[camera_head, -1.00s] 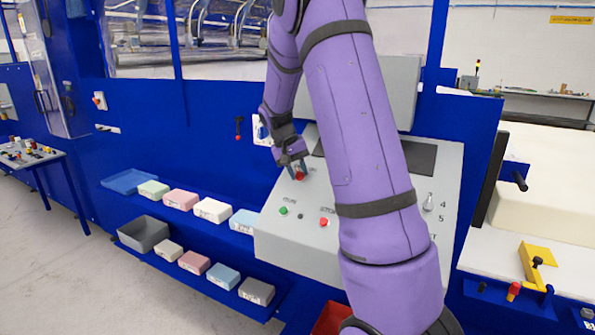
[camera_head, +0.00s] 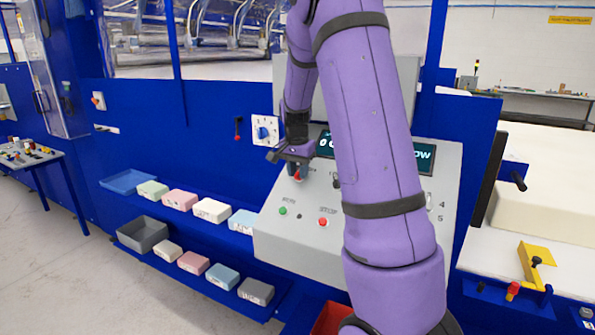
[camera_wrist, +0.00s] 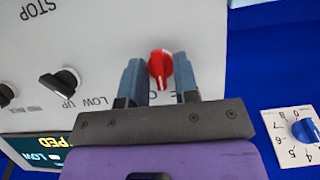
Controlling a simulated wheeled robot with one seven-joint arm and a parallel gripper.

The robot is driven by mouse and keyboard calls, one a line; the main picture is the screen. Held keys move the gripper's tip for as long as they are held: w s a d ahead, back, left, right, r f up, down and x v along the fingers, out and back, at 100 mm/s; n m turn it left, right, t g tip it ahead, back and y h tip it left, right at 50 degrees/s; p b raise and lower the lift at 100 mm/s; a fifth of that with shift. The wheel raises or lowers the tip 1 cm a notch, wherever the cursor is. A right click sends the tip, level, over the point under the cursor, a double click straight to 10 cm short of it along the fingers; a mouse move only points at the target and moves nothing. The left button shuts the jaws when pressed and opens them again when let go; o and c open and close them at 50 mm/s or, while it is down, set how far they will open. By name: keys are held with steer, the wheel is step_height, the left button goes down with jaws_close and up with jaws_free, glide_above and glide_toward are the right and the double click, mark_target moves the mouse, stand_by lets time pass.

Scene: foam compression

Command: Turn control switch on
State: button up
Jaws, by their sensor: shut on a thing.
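The control switch (camera_wrist: 159,66) is a red rotary knob with a pale pointer line on the sloped grey control panel (camera_wrist: 95,40). In the head view the red knob (camera_head: 297,177) is at the panel's upper left, partly hidden by my gripper. My gripper (camera_wrist: 159,78) is at the knob, with one blue-grey finger on each side, shut on it. In the head view my gripper (camera_head: 296,170) points down at the panel. The panel's display (camera_head: 424,157) is lit with text, partly hidden by my arm.
A black knob (camera_wrist: 60,83) marked LOW and UP sits beside the red one. Green (camera_head: 283,211) and red (camera_head: 323,222) buttons are lower on the panel. A blue dial (camera_head: 263,132) is on the blue wall to the left. Several foam blocks lie on shelves at left.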

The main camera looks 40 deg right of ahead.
steer(key=m+t, duration=0.1)
steer(key=m, duration=0.2)
steer(key=shift+s+t, duration=0.1)
steer(key=shift+t, duration=0.2)
steer(key=shift+s+m+t, duration=0.1)
steer(key=shift+m+t, duration=0.7)
steer(key=shift+m, duration=1.2)
steer(key=o, duration=0.6)
steer(key=v, duration=1)
steer(key=shift+s+r, duration=0.2)
steer(key=shift+r, duration=0.15)
